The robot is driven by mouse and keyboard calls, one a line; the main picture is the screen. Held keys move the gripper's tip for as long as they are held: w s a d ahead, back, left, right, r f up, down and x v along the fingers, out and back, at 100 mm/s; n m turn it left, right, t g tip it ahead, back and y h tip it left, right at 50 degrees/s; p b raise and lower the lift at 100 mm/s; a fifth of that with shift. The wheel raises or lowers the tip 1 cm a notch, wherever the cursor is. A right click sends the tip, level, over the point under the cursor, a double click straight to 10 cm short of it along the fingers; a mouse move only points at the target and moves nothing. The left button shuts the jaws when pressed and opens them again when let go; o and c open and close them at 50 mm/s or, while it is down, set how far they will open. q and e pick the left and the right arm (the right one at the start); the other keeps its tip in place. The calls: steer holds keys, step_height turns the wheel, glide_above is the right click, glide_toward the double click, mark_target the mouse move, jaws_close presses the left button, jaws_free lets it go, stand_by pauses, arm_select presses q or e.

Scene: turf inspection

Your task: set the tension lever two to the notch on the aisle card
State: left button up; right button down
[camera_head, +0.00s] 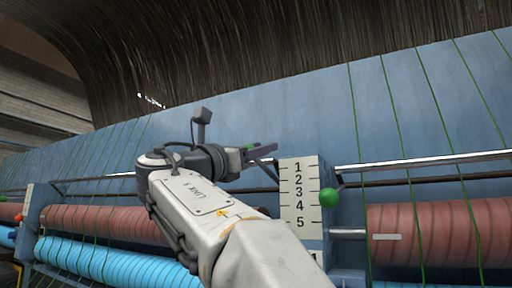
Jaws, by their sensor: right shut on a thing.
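My right gripper (262,151) is shut, just left of the top of a white number plate (291,210) marked 1 to 5. What its dark fingers hold cannot be made out. A green ball knob (328,197), seemingly a lever's end, sits at the plate's right edge, about level with 3 to 4. In the picture it is apart from the fingers. Which lever is two cannot be read. I cannot make out an aisle card. My left gripper is not in view.
A blue machine panel (420,95) runs across, with green yarns over it and a metal rail (430,160) below. Red rolls (440,225) and a blue roll (120,262) lie underneath. Dark pile hangs above. My right forearm hides part of the rolls.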

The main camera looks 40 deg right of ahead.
stand_by(0.8)
step_height(320, 180, down, 16)
steer(key=d+m+g+h+b, duration=0.1)
steer(key=h+b, duration=0.3)
steer(key=b, duration=1.9)
steer(key=shift+w+m, duration=0.25)
steer(key=shift+m, duration=0.45)
steer(key=shift+g, duration=0.4)
steer(key=shift+c, duration=2.3)
jaws_free()
